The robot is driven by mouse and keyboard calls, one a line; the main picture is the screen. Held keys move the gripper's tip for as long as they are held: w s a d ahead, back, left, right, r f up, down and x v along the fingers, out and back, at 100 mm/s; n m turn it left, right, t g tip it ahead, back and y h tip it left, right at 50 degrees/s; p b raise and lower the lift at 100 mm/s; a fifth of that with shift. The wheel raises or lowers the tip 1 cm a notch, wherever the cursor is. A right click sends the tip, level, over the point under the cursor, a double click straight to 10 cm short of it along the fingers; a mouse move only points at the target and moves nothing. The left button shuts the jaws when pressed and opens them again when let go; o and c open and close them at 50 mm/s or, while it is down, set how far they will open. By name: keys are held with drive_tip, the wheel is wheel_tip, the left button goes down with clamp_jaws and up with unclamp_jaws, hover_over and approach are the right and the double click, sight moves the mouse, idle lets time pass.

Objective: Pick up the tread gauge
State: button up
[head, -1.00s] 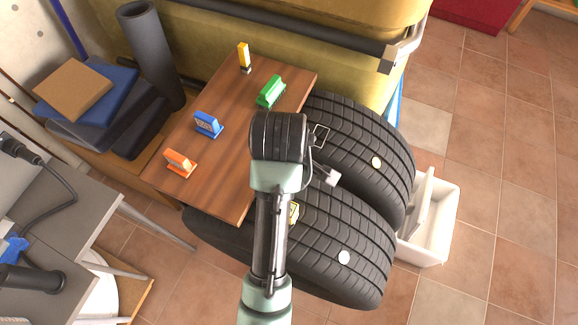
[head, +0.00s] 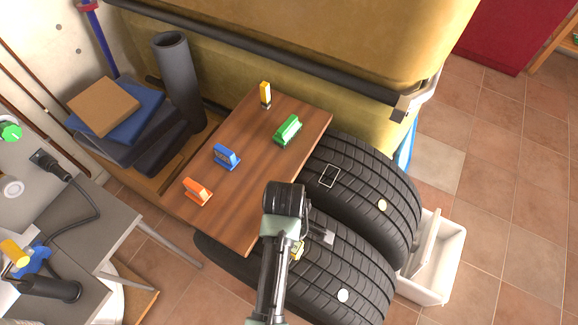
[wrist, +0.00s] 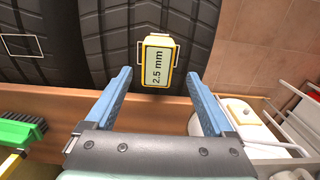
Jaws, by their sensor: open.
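The tread gauge, a small yellow-framed block with a pale display reading "2.5 mm", rests on the dark tyre tread in the wrist view (wrist: 157,62). In the head view its yellow body (head: 298,250) shows partly beside my arm, on the nearer tyre (head: 350,270). My gripper (wrist: 159,76) is open, with one blue finger on each side of the gauge in the wrist view. Gaps show between both fingers and the gauge, and nothing is held. How far the fingertips are above the tyre is hard to tell.
A wooden table (head: 255,175) beside the tyres holds a green brush (head: 287,130), a blue item (head: 226,157), an orange item (head: 197,191) and a yellow item (head: 265,95). A second tyre (head: 365,180) lies behind. A white bin (head: 445,275) stands right of the tyres.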

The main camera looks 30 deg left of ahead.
drive_tip(key=f, duration=0.5)
drive_tip(key=shift+w+d, duration=0.15)
drive_tip(key=shift+d, duration=0.1)
drive_tip(key=shift+r, duration=0.1)
clamp_jaws()
